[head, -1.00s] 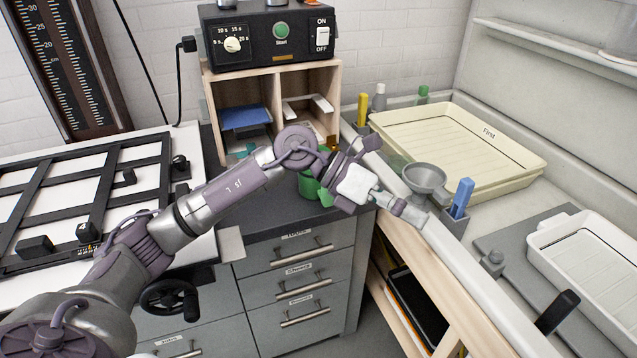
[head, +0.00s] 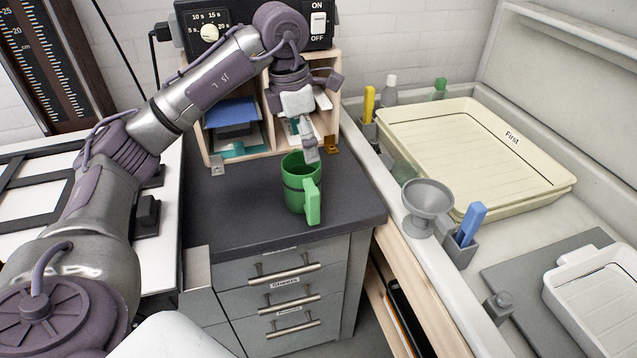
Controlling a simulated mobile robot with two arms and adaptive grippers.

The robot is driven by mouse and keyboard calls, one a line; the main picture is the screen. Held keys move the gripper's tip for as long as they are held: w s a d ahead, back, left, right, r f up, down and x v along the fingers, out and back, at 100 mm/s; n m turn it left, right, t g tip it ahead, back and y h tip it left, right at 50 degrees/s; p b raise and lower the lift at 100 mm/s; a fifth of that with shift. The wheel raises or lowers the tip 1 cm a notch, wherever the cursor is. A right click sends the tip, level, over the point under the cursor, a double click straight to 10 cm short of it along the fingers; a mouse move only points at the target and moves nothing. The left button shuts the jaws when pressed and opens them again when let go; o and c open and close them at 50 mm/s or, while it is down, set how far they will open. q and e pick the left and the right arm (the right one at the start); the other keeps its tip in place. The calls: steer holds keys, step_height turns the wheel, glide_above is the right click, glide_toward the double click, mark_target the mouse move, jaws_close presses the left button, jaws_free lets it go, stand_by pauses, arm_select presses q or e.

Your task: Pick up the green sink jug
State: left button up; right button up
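The green jug (head: 296,190) stands upright on the dark counter top above the drawers, its handle (head: 313,202) facing the front right. My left gripper (head: 309,152) points down just above and behind the jug's rim, at its right side. The fingers look close together, but their gap is hard to make out from this angle. I cannot tell whether they touch the rim. My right gripper is not in view.
A wooden shelf unit (head: 262,145) with a timer box (head: 270,30) on top stands behind the jug. On the right is the sink edge with a grey funnel (head: 428,198), a blue tool (head: 470,222) and a cream tray (head: 455,155). The counter in front of and left of the jug is clear.

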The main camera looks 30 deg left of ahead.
arm_select(q)
steer(key=p, duration=0.1)
glide_above(308, 187)
steer(key=f, duration=0.5)
steer(key=shift+s+a+f, duration=0.1)
steer(key=shift+s+f, duration=0.2)
steer(key=shift+w+f, duration=0.2)
steer(key=shift+f, duration=0.3)
steer(key=shift+w+f, duration=0.2)
steer(key=shift+f, duration=0.25)
step_height(308, 187, down, 2)
steer(key=shift+f+p, duration=0.2)
steer(key=shift+p, duration=0.8)
step_height(308, 187, down, 2)
steer(key=shift+w+f, duration=0.1)
steer(key=shift+f, duration=0.35)
steer(key=shift+w, duration=0.1)
steer(key=c, duration=1.7)
jaws_close()
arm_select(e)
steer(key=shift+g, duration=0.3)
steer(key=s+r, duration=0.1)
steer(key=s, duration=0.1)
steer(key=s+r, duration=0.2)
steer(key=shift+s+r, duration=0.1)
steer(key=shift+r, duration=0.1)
